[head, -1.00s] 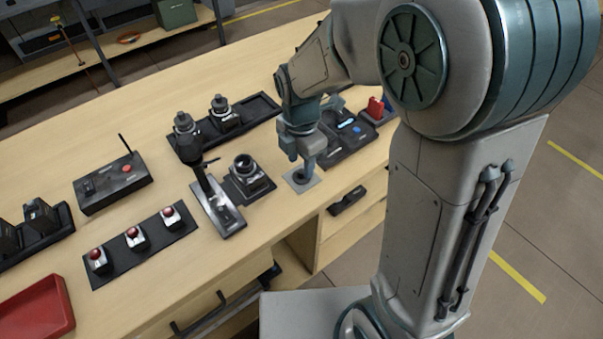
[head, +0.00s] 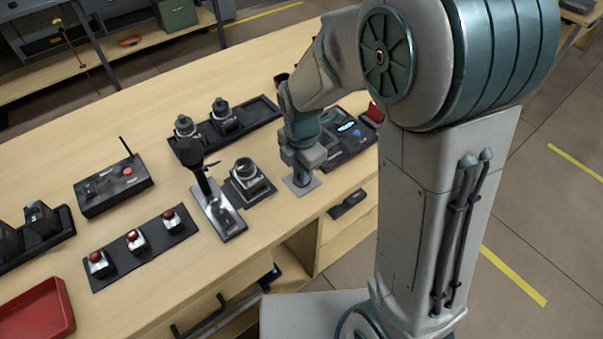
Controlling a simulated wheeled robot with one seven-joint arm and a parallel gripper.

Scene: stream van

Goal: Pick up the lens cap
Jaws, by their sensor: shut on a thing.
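My gripper (head: 300,178) is low over a small light grey square pad (head: 313,182) near the front edge of the workbench. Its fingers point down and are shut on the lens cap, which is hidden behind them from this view. I cannot tell whether the cap still touches the pad.
A camera (head: 246,174) on a dark mat stands just left of my gripper, with a microphone stand (head: 222,215) beyond it. A black control panel (head: 345,145) lies close behind on the right.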

